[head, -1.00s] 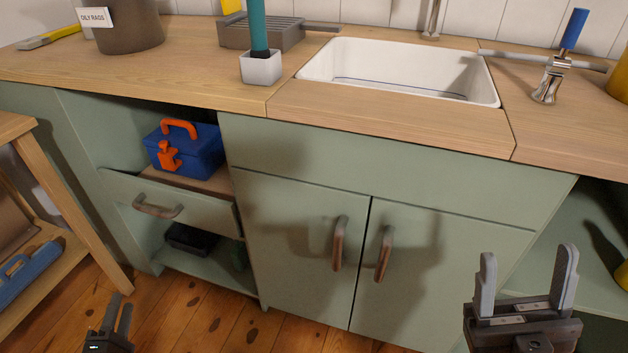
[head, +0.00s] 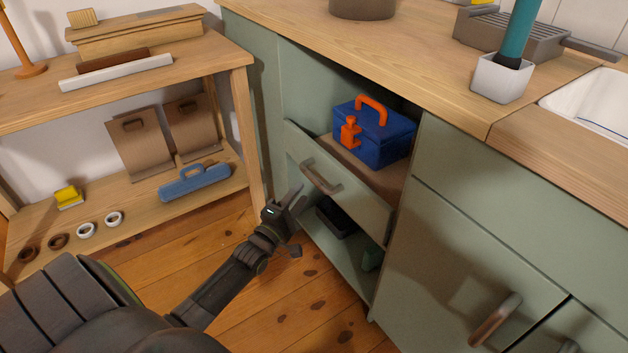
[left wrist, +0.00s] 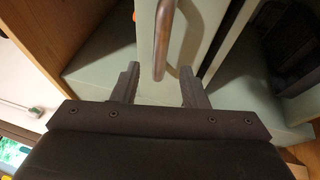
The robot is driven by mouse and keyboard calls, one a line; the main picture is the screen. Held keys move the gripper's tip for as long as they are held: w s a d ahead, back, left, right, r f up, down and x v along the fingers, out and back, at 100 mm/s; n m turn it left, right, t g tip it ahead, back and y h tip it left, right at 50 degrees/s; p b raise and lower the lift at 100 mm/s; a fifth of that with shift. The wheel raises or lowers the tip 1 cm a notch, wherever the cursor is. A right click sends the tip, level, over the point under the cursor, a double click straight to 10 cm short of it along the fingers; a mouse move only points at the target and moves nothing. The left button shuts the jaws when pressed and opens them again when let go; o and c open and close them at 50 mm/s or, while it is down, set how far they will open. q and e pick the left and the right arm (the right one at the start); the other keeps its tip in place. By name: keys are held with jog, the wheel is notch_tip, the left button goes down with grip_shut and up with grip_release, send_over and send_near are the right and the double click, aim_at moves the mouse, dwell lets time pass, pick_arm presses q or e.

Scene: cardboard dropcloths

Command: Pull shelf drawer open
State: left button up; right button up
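The green shelf drawer (head: 360,206) sits in the open bay of the cabinet, below a blue toolbox. Its bar handle (head: 320,178) is on the front; I cannot tell whether the drawer stands slightly out. My left gripper (head: 294,206) is just left of and below the handle, in front of the drawer. In the left wrist view the two fingers (left wrist: 159,88) are apart and empty. The handle (left wrist: 161,40) comes down from the top, its lower end lined up with the gap between them; contact is not visible. My right gripper is out of view.
A blue toolbox (head: 375,135) with orange handle stands on the board above the drawer. A dark box (head: 338,216) lies on the shelf below. A wooden rack (head: 250,130) stands close at left, and a cabinet door (head: 440,260) at right. Floor is open in front.

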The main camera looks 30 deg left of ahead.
aim_at(313, 175)
pick_arm(q)
jog(key=w, duration=0.2)
jog(key=w+r+b, duration=0.1)
jog(key=w, duration=0.4)
jog(key=shift+w+r, duration=0.15)
jog(key=shift+w, duration=0.05)
jog(key=shift+c, duration=0.2)
grip_shut()
